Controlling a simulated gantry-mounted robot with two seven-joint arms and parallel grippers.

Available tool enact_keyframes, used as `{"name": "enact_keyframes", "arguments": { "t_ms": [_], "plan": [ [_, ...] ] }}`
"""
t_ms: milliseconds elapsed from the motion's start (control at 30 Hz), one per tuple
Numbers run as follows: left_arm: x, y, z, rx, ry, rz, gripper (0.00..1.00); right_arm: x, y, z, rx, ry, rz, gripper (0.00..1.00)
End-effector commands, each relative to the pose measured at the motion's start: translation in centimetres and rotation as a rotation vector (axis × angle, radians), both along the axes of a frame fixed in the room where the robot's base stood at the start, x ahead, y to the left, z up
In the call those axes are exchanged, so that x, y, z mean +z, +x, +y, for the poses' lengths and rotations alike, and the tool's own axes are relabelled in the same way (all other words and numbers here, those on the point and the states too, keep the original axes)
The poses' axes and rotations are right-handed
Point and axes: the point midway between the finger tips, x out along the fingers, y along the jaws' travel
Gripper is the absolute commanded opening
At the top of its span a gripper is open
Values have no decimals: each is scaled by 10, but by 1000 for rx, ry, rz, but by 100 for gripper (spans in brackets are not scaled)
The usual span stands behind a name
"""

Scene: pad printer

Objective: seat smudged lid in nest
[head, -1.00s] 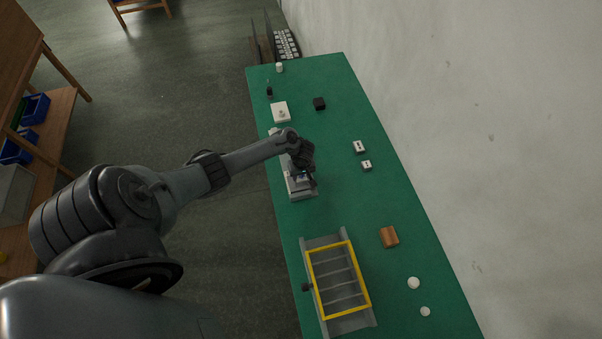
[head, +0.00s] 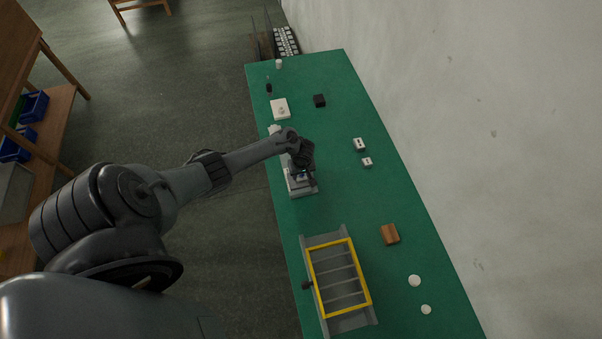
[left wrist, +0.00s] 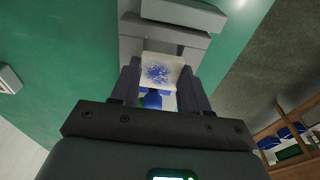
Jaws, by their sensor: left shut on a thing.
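My left gripper (head: 308,180) is over the grey pad printer (head: 303,191) at the left side of the green table. In the left wrist view, the fingers of my left gripper (left wrist: 161,84) are shut on a white lid (left wrist: 173,62) with a speckled blue smudge on its face. The grey stepped body of the printer (left wrist: 165,35) shows just beyond the lid. A blue rounded part (left wrist: 152,99) shows between the fingers below the lid. The nest cannot be made out, and I cannot tell whether the lid touches the printer. My right gripper is not in view.
A grey rack with a yellow frame (head: 348,241) stands at the near end. A brown block (head: 389,234), two white discs, small white blocks (head: 360,145), a black block (head: 319,101) and a white plate (head: 280,109) lie around.

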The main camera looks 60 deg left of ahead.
Motion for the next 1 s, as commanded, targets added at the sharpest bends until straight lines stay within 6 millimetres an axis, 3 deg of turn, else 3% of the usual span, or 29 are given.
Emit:
{"name": "enact_keyframes", "arguments": {
  "t_ms": [833, 867, 1000],
  "plan": [
    [-15, 0, 0, 0, -1, -1, 17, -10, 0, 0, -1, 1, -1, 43],
    [-14, 0, 0, 0, 0, -1, 50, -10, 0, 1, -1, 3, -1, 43],
    [-14, 0, 0, 0, 0, 0, 71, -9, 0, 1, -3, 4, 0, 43]
  ]
}}
